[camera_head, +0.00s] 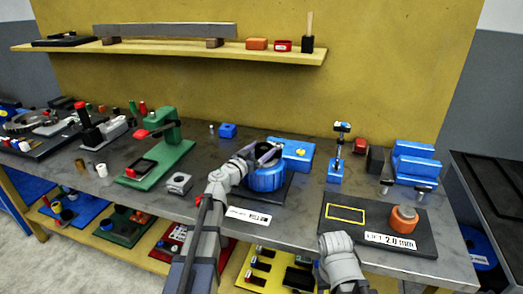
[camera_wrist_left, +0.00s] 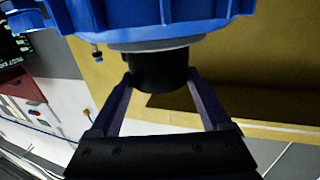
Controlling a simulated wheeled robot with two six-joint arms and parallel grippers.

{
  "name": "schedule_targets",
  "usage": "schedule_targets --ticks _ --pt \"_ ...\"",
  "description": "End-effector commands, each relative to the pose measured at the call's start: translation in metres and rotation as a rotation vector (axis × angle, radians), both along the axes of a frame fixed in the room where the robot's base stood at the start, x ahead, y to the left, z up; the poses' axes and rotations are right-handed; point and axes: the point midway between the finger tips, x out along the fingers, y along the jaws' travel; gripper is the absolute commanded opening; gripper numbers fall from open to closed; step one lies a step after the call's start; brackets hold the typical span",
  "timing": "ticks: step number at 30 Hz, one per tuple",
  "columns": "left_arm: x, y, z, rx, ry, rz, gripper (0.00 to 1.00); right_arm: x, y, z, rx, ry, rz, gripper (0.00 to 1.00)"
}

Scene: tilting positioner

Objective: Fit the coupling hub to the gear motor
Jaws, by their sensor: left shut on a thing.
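The blue ribbed gear motor (camera_head: 267,180) sits on a dark base plate mid-bench. It fills the top of the left wrist view (camera_wrist_left: 150,22), with a grey ring on its face. My left gripper (camera_head: 266,153) is at the motor's upper side. In the left wrist view it (camera_wrist_left: 160,88) is shut on a short black cylinder (camera_wrist_left: 157,72), seemingly the coupling hub. The cylinder lies against or very near the grey ring; I cannot tell whether it is seated. A shaft is not visible. My right arm shows at the lower right, but its fingers do not show.
A blue box (camera_head: 298,154) stands just behind the motor. A green press (camera_head: 158,150) is to the left. A dark plate with an orange round part (camera_head: 404,219) is at the right front. A blue stepped block (camera_head: 413,161) stands behind it.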

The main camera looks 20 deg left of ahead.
Motion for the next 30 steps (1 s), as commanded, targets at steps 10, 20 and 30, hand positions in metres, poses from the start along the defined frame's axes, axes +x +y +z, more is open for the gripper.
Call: schedule_targets --ticks 10,20,30 --pt "0.000 0.000 0.000 -0.001 0.000 0.000 1.00 0.000 0.000 0.000 0.000 0.000 0.000 0.50" --pt "-0.013 0.004 0.000 0.000 0.000 0.002 1.00 0.000 0.000 -0.001 0.000 0.000 0.000 0.50" --pt "-0.063 0.020 -0.001 -0.001 0.000 0.002 1.00 0.000 0.000 -0.001 0.000 0.000 0.000 0.50"
